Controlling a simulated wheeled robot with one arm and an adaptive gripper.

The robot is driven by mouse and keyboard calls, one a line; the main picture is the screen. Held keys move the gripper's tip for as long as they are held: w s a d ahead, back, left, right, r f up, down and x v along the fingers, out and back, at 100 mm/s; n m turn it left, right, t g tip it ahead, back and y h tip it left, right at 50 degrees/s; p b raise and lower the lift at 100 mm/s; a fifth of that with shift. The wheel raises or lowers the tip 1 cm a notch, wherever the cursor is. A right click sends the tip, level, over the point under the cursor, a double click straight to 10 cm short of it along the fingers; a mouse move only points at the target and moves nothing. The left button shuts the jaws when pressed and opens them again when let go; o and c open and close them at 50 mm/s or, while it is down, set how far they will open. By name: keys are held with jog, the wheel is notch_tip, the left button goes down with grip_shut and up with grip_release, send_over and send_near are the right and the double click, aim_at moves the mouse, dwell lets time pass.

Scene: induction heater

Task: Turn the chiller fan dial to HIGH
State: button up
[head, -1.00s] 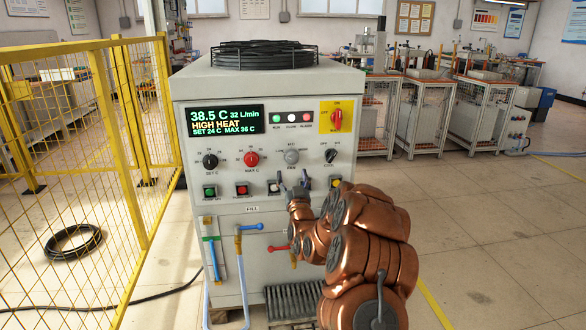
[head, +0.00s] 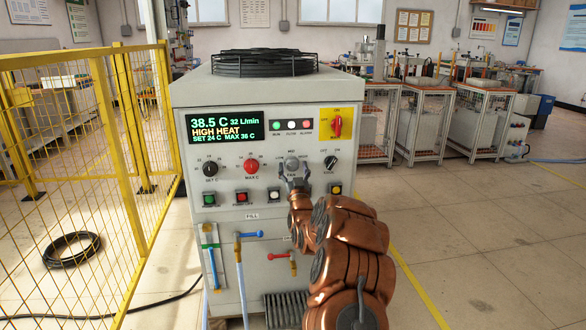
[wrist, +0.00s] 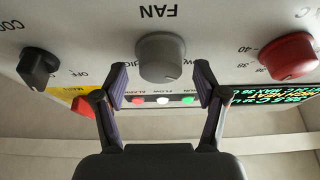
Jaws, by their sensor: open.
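The fan dial is a grey round knob (head: 292,163) on the front panel of the white-grey chiller (head: 225,290). The wrist view shows it (wrist: 162,57) upside down, with the word FAN above it in the picture. My gripper (head: 293,181) is open, just below the dial in the head view. In the wrist view my gripper's two fingers (wrist: 161,78) stand apart, one to each side of the knob's near end. No contact is clear. The dial's pointer is not readable.
A red dial (head: 251,167) sits left of the fan dial and a black dial (head: 331,162) right. Push buttons (head: 274,194) line up below. The display (head: 225,127) reads 38.5 C, HIGH HEAT. A yellow fence (head: 95,150) stands at left. Floor at right is open.

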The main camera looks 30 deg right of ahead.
jog(key=shift+w+d+r, duration=0.1)
jog(key=shift+w, duration=0.2)
jog(key=shift+c, duration=0.2)
jog(key=c, duration=1.1)
